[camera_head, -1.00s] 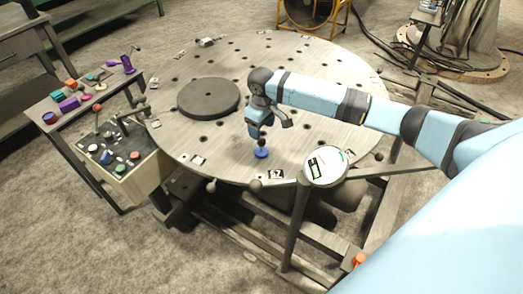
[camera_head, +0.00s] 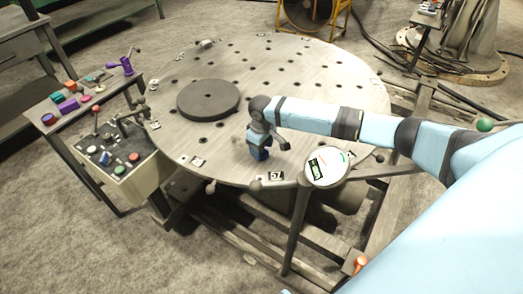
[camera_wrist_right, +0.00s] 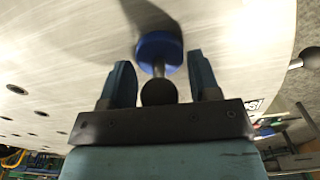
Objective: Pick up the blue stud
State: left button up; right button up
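The blue stud (camera_wrist_right: 158,46) shows in the right wrist view as a round blue disc on the grey table top, with a thin dark stem and a dark ball end (camera_wrist_right: 158,92) toward me. My right gripper (camera_wrist_right: 163,80) is open, with one blue finger on each side of the ball end and gaps visible on both sides. In the head view my right gripper (camera_head: 259,153) is low over the near part of the round table (camera_head: 330,85) and hides the stud. My left gripper is not in view.
A dark disc (camera_head: 208,99) lies on the table left of my right gripper. A round gauge (camera_head: 327,166) stands at the near rim. A side bench (camera_head: 62,120) and a control box (camera_head: 140,178) are at left. The table right of the disc is clear.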

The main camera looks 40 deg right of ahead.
jog(key=c, duration=0.8)
notch_tip(320, 180, up, 20)
jog(key=p, duration=0.2)
